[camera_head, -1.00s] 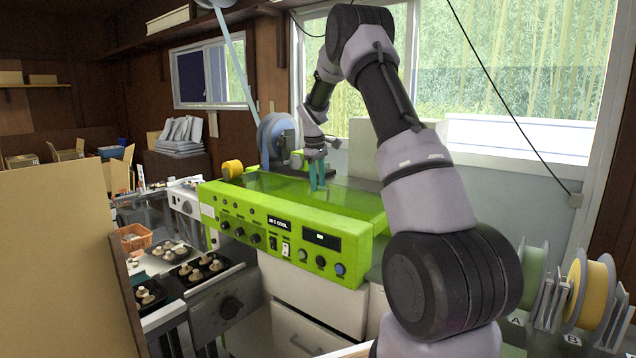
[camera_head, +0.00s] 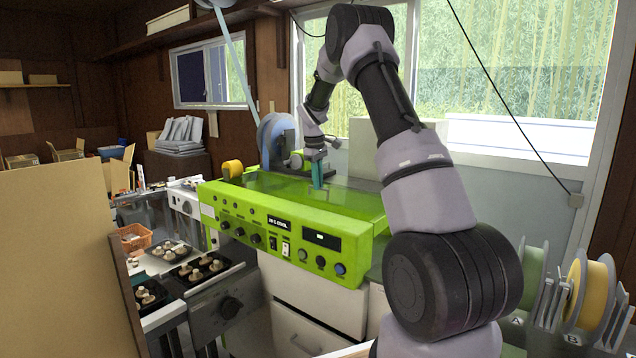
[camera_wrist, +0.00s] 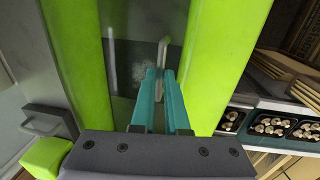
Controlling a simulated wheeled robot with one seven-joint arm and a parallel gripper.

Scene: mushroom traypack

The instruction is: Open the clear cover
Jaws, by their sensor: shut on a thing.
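The clear cover (camera_head: 285,188) lies over the top of the bright green machine (camera_head: 225,208) and looks green-tinted in the head view. In the wrist view, the clear cover (camera_wrist: 125,75) shows as a dark glassy panel between green side bands, with a pale bar-like handle (camera_wrist: 163,48) on it. My gripper (camera_head: 317,176) points down onto the cover near its back. In the wrist view, its teal fingers (camera_wrist: 161,76) are close together at the handle's near end and shut on it. The exact contact is partly hidden by the fingertips. The cover looks flat and down.
Black trays of mushrooms (camera_head: 200,270) lie on the conveyor to the left. A cardboard panel (camera_head: 60,260) blocks the near left.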

